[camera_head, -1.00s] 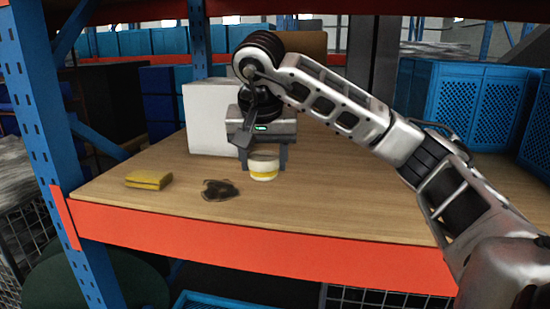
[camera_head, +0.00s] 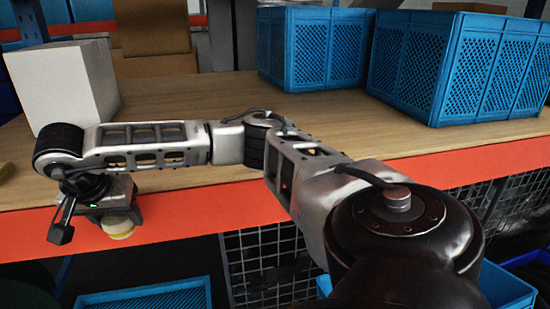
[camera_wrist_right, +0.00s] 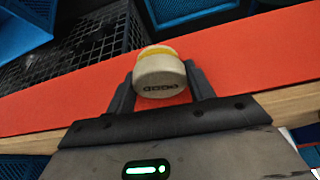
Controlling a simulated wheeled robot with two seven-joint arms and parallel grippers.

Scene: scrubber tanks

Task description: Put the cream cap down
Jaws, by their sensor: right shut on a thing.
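The cream cap (camera_head: 118,227) hangs below my right gripper (camera_head: 120,216) at the lower left of the head view, seen in front of the orange shelf edge. In the right wrist view the cap (camera_wrist_right: 160,74), with a yellow band, sits between the two dark fingers of my right gripper (camera_wrist_right: 160,84), which is shut on it. Orange beam shows behind it there. My left gripper is not in view.
The wooden shelf top (camera_head: 200,95) has a wide clear stretch. A white box (camera_head: 62,85) stands at its left, blue crates (camera_head: 318,48) at the back right. The orange beam (camera_head: 190,212) edges the shelf. A blue crate (camera_head: 150,298) lies below.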

